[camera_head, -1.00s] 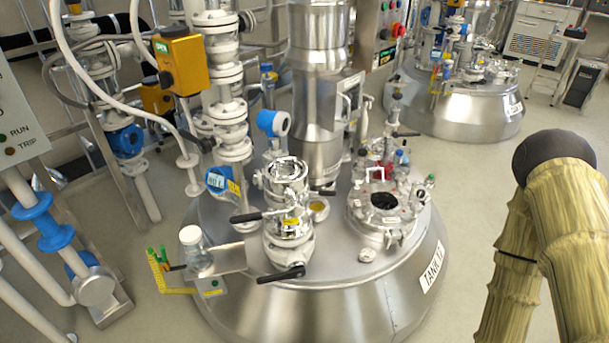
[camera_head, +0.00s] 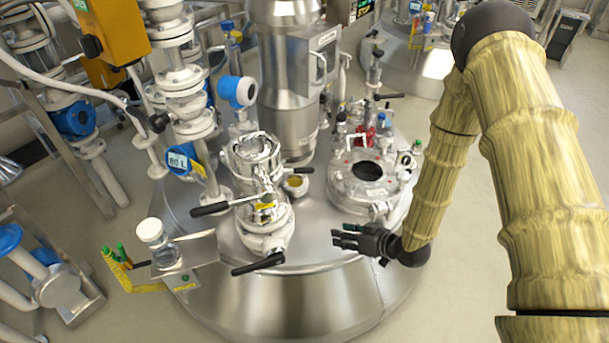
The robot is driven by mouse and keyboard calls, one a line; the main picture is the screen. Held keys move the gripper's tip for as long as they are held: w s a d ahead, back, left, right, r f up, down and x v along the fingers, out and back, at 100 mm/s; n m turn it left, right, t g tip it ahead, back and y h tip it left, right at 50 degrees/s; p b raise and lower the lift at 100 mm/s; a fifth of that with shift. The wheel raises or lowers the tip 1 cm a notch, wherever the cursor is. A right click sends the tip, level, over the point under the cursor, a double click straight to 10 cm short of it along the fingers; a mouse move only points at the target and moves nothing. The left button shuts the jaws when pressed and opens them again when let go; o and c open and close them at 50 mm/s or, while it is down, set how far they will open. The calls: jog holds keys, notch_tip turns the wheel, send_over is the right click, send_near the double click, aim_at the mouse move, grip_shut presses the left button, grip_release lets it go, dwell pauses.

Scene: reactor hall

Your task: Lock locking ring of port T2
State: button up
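A shiny metal port assembly (camera_head: 262,205) with a yellow label stands upright on the front of the steel tank; I take it for port T2, but cannot read the label. A ring with a black lever (camera_head: 225,206) pointing left sits around its middle. A second black lever (camera_head: 258,263) is at its base. Which part is the locking ring is too small to be sure of. My gripper (camera_head: 342,236) is black with greenish fingertips and points left. Its fingers look apart and empty. It hangs to the right of the port, clear of it, over the tank's front edge.
A round manway (camera_head: 346,190) with bottles behind it lies right of the port. A small shelf (camera_head: 207,250) holding a white-capped jar (camera_head: 158,240) juts out at left. A blue transmitter (camera_head: 237,91) and a steel column (camera_head: 289,95) stand behind.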

jog(key=w+a+r+n+y+b, duration=0.25)
jog(key=w+r+n+y, duration=0.25)
jog(key=w+r, duration=0.3)
jog(key=n+g+y+b, duration=0.2)
jog(key=n+g+y, duration=0.2)
jog(key=n+g, duration=0.4)
send_near(304, 170)
jog(key=a, duration=1)
jog(key=shift+w+f, duration=0.15)
jog(key=shift+f, duration=0.25)
grip_shut()
